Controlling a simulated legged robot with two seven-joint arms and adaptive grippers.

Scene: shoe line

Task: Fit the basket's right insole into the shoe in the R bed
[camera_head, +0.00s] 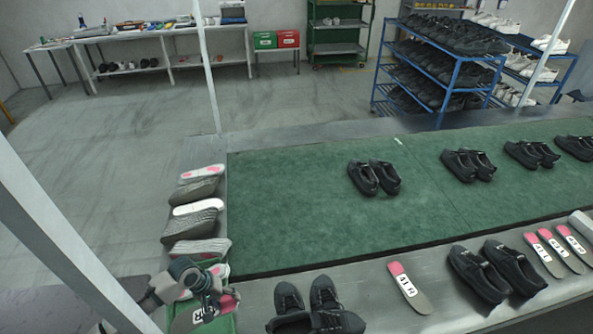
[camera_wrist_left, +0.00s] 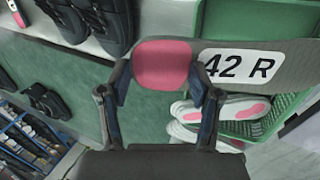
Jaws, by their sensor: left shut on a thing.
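My left gripper (camera_head: 213,287) is shut on an insole with a pink heel at the lower left of the head view. In the left wrist view the fingers (camera_wrist_left: 162,80) close around the pink heel of this insole (camera_wrist_left: 290,62), whose label reads 42 R. The insole is over or beside the green basket (camera_head: 224,324), partly hidden by my gripper; the basket also shows in the left wrist view (camera_wrist_left: 288,108). Two black shoes stand open to the right of the gripper, a left one (camera_head: 288,297) and a right one (camera_head: 324,291). No bed letter is readable. My right gripper is not in view.
Another insole (camera_head: 408,287) and a black shoe pair (camera_head: 497,272) lie along the metal bench's front. Black pairs (camera_head: 374,176) stand on the green belt (camera_head: 290,200), which is otherwise clear near me.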

